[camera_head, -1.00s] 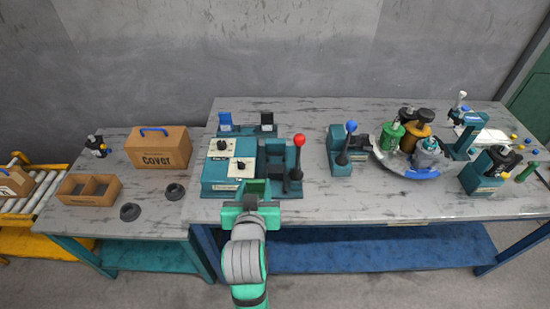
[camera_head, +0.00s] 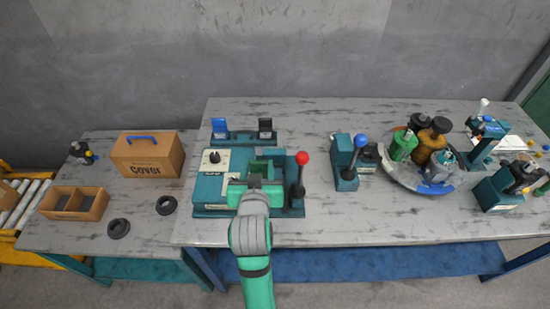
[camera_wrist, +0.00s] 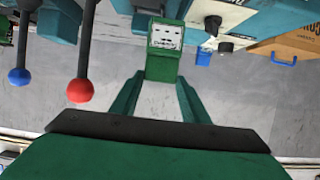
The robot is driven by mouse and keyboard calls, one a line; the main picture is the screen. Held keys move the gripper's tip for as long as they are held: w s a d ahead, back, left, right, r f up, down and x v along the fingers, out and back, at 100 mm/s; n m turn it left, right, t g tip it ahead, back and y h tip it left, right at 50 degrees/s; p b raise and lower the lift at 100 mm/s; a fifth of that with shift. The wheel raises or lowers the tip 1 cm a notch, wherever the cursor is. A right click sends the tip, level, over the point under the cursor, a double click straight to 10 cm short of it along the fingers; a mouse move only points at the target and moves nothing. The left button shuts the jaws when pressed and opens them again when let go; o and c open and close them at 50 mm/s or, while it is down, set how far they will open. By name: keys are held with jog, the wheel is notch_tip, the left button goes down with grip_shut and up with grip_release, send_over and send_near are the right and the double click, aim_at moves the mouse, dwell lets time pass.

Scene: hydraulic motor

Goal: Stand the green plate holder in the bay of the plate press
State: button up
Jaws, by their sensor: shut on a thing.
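My gripper (camera_head: 257,182) is shut on the green plate holder (camera_wrist: 165,50), a dark green block with a white label. The holder sits between the two fingertips in the wrist view and shows partly in the head view (camera_head: 264,166). The plate press (camera_head: 290,208) is the teal machine with a red-knobbed lever (camera_head: 300,175). My gripper and the holder are over the press, left of the lever. My gripper hides most of the bay, and I cannot tell whether the holder touches it. The red knob also shows in the wrist view (camera_wrist: 80,90).
A white panel with black knobs (camera_head: 213,160) adjoins the press on the left. A rack with blue and black plates (camera_head: 243,137) stands behind. A blue-knobbed lever unit (camera_head: 345,165) and a round tray (camera_head: 398,178) stand to the right. The table front is clear.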

jog(key=w+d+f, duration=0.1)
jog(key=w+f, duration=0.1)
jog(key=w, duration=0.1)
jog(key=w+d+f, duration=0.2)
jog(key=w, duration=0.2)
jog(key=w+d+f, duration=0.1)
jog(key=w+f, duration=0.1)
jog(key=w, duration=0.2)
jog(key=shift+d+f, duration=0.3)
jog(key=shift+f, duration=0.1)
jog(key=shift+a+f, duration=0.1)
jog(key=shift+f, duration=0.5)
jog(key=o, duration=1.4)
jog(key=shift+c, duration=0.2)
